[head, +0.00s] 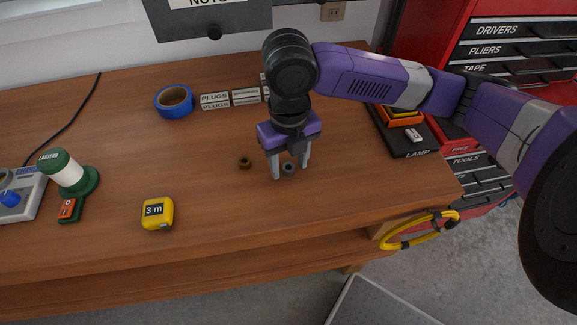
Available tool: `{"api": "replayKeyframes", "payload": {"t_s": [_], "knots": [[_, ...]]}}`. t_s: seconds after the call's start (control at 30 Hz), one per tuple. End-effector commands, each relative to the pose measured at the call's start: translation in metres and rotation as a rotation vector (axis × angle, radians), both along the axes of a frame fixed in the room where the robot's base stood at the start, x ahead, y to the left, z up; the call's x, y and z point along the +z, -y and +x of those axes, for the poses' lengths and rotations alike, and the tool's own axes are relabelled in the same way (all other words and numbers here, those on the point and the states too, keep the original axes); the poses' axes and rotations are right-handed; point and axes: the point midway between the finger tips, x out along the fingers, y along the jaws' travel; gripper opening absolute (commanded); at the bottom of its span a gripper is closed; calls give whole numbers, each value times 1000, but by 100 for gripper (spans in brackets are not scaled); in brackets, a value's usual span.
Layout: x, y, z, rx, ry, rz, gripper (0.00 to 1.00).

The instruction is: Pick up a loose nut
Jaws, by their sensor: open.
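Two loose nuts lie on the wooden workbench (220,215). A brass-brown nut (245,162) is left of my gripper, clear of its fingers. A grey nut (289,168) is low between the two fingers of my gripper (289,172). My gripper points down and is open, with one finger on each side of the grey nut. I cannot tell whether a finger touches it.
A yellow tape measure (157,213), green lantern (68,174) and blue tape roll (174,102) stand to the left. Small boxes labelled PLUGS (215,101) are behind. A dark LAMP case (405,140) is right. The front middle of the bench is clear.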

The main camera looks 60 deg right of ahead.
Motion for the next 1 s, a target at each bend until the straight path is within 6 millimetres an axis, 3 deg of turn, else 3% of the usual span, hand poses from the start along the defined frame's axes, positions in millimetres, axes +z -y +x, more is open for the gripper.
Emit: {"api": "replayKeyframes", "payload": {"t_s": [0.07, 0.3, 0.33, 0.77, 1.0], "knots": [[0, 0, 0, 0, 0, 0, 49], [0, 0, 0, 0, 0, 0, 2], [0, 0, 0, 0, 0, 0, 0], [5, 0, 0, 0, 1, -1, 0], [33, 0, 1, 2, 3, -2, 0]]}}
